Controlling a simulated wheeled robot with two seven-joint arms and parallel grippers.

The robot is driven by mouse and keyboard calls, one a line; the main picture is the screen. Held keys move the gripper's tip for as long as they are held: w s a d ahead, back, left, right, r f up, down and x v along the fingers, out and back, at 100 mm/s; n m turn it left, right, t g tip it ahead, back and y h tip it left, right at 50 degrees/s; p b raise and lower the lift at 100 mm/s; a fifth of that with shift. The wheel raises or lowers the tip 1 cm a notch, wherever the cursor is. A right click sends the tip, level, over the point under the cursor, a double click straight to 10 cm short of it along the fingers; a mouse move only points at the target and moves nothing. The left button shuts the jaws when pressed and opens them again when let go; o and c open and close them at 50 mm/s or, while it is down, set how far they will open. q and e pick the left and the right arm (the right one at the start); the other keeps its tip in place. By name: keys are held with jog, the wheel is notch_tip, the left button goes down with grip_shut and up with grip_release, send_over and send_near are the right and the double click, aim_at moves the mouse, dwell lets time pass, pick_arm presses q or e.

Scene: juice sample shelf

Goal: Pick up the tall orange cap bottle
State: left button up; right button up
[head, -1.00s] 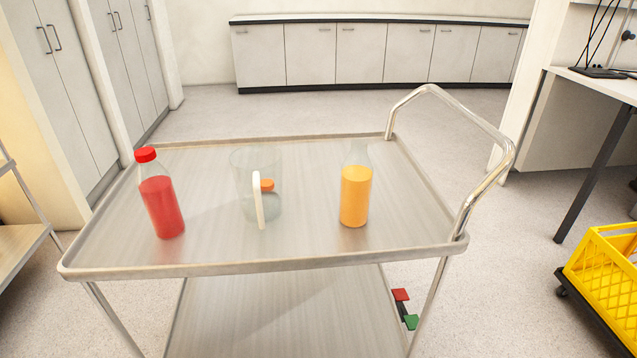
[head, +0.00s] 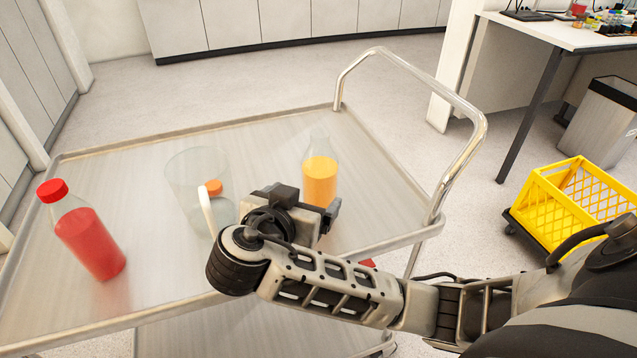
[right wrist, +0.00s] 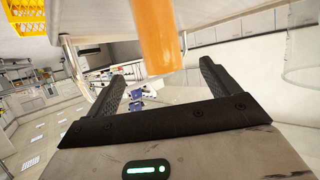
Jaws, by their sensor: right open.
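A bottle of orange liquid (head: 320,181) stands upright on the metal cart (head: 115,165), right of its middle. Its neck is clear and I see no coloured cap on it. A small orange cap (head: 213,187) shows at the clear pitcher (head: 185,172); I cannot tell whether it is inside or behind. My right gripper (head: 308,205) is on the near side of the orange bottle, partly hiding its lower part. In the right wrist view the gripper's two fingers are open, and the orange bottle (right wrist: 157,35) appears beyond and between them. My left gripper is out of view.
A red bottle with a red cap (head: 85,235) stands at the cart's left. The pitcher with a white handle is just left of my right gripper. The cart's curved metal handle (head: 472,110) rises at the right.

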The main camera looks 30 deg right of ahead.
aim_at(314, 188)
jog(key=x, duration=0.4)
jog(key=shift+w+d, duration=0.1)
jog(key=shift+w+d+f, duration=0.2)
jog(key=shift+w+d, duration=0.1)
jog(key=shift+d, duration=0.05)
jog(key=shift+p+x, duration=0.4)
jog(key=shift+x, duration=1.95)
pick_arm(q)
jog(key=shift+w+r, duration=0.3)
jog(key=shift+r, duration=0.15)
pick_arm(e)
jog(key=shift+r, duration=0.1)
jog(key=c, duration=1.5)
